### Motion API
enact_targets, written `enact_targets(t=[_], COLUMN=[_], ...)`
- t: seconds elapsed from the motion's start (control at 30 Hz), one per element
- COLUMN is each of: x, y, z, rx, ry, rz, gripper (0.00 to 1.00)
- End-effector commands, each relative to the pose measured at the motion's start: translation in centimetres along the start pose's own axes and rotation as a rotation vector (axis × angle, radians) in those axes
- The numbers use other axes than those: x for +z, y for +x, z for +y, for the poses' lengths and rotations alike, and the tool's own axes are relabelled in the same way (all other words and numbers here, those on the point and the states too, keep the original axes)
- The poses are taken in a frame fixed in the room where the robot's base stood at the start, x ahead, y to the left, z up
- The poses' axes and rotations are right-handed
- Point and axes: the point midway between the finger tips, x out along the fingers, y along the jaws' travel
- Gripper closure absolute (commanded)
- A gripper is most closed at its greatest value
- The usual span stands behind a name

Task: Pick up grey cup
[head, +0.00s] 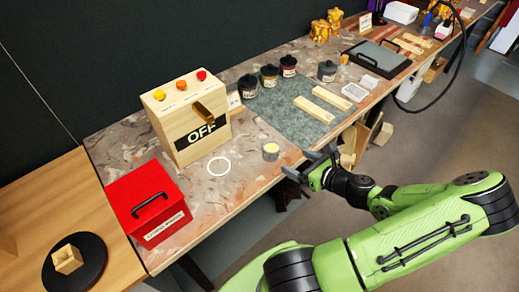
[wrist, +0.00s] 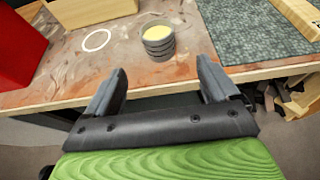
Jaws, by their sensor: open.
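The grey cup (head: 271,152) is small and round, with ridged sides and pale yellow contents. It stands upright on the bench near its front edge, right of a white ring mark. In the wrist view the cup (wrist: 158,40) is beyond my fingertips, roughly centred between them with a gap. My gripper (head: 318,164) is off the front edge of the bench, to the right of the cup in the head view. In the wrist view my gripper (wrist: 160,78) is open and empty, its two fingers wide apart.
A wooden box marked OFF (head: 187,120) stands left of the cup, and a red box (head: 146,204) is further left. A grey-green mat (head: 270,115) with dark jars and wooden strips lies behind and right. The white ring (head: 219,166) is flat on bare bench.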

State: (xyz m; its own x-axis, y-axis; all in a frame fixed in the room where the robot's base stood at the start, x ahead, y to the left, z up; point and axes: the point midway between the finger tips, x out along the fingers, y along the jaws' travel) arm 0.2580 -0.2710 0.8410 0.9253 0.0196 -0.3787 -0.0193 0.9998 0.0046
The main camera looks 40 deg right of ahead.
Motion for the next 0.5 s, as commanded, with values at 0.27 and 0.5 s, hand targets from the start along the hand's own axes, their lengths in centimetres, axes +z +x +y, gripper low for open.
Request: enact_targets(t=[0.27,0.5], x=[-0.3,-0.2], y=[7.2,10.5], z=[0.3,0.3], rx=[0.01,0.008], ry=[-0.006,-0.007], rz=[0.001,0.002], gripper=[0.13,0.13])
